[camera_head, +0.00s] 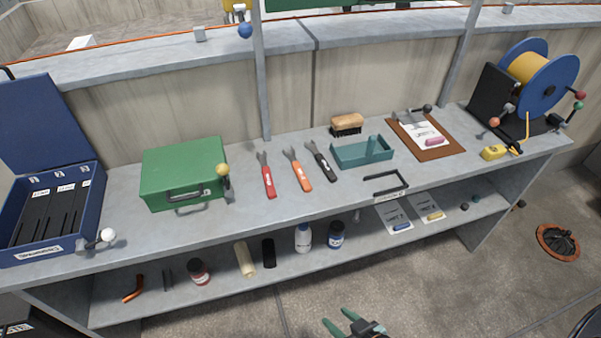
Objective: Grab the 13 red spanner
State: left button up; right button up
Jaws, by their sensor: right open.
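A spanner with a red handle (269,183) lies on the grey bench top (240,208), its grey open jaw pointing away from me. The marking on its handle is too small to read. Beside it, to the right, lie an orange-handled spanner (301,176) and a black-handled spanner (322,164), set apart in a row. My right gripper (341,321) shows at the bottom edge with green fingertips spread apart. It is open and empty, well nearer to me than the spanners and clear of the bench. My left gripper is not in view.
A green case (184,168) stands left of the red spanner and an open blue box (92,200) farther left. A teal tray (362,151), brush (346,123), clipboard (440,151) and cable reel (530,80) stand to the right.

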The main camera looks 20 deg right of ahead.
aim_at(272, 194)
jog(key=k+j+u, duration=0.35)
jog(key=j, duration=0.2)
jog(key=j+u, duration=0.15)
jog(key=j+z, duration=0.1)
jog(key=z, duration=1.15)
jog(key=k+l, duration=0.05)
